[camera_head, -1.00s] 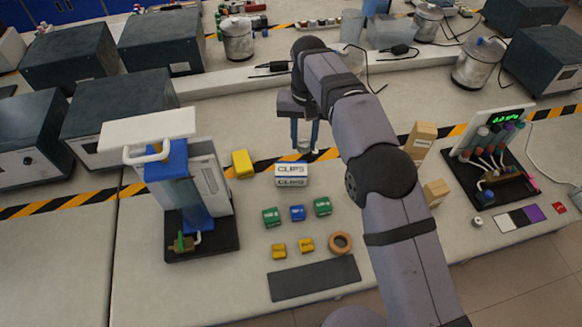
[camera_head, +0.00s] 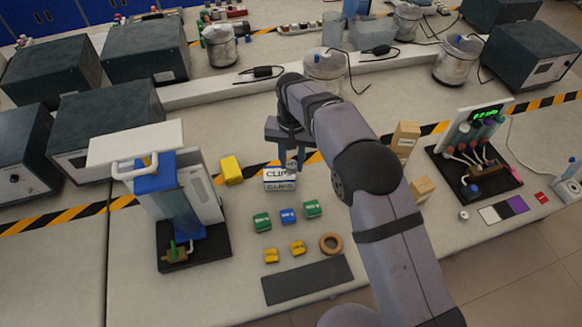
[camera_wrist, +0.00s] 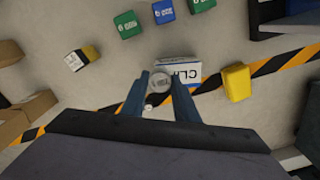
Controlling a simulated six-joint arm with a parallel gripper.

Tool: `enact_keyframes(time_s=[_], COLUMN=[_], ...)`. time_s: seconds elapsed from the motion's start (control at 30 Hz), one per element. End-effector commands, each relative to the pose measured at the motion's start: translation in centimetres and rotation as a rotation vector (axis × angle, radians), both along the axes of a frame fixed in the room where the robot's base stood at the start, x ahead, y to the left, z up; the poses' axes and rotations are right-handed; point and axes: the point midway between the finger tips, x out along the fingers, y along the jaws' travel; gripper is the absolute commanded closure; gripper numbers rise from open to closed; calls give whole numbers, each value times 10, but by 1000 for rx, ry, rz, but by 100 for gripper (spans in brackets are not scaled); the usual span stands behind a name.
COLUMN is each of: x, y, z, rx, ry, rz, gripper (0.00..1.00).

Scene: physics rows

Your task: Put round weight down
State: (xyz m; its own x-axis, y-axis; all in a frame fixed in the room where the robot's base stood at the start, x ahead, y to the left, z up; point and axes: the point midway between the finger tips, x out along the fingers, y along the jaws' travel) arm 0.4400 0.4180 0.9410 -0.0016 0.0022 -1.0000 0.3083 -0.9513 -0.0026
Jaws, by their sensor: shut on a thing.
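The round weight (camera_wrist: 158,84) is a small silver-grey disc between the two blue fingers of my gripper (camera_wrist: 159,92) in the wrist view. My gripper is shut on it. In the head view my gripper (camera_head: 291,163) points down just behind the white and blue CLIPS box (camera_head: 279,180). The weight is small and partly hidden by the fingers and the box there. The box also shows in the wrist view (camera_wrist: 184,72), beside the weight. I cannot tell whether the weight touches the bench or the box.
A yellow block (camera_head: 231,170) stands left of the CLIPS box. Green blocks (camera_head: 262,222), a blue block (camera_head: 288,216), small yellow blocks (camera_head: 271,256), a brown ring (camera_head: 331,243) and a dark mat (camera_head: 307,280) lie in front. Cardboard boxes (camera_head: 404,140) stand at right.

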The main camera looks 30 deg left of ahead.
Motion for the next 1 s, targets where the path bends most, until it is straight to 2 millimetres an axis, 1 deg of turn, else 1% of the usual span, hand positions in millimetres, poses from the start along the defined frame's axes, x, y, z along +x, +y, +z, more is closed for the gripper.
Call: enact_keyframes(time_s=[0.27, 0.6, 1.0], x=[0, 0, 0], y=[0, 0, 0], z=[-7, -39, -45], rx=[0, 0, 2], ry=[-1, 0, -2], rz=[0, 0, 0], gripper=[100, 100, 100])
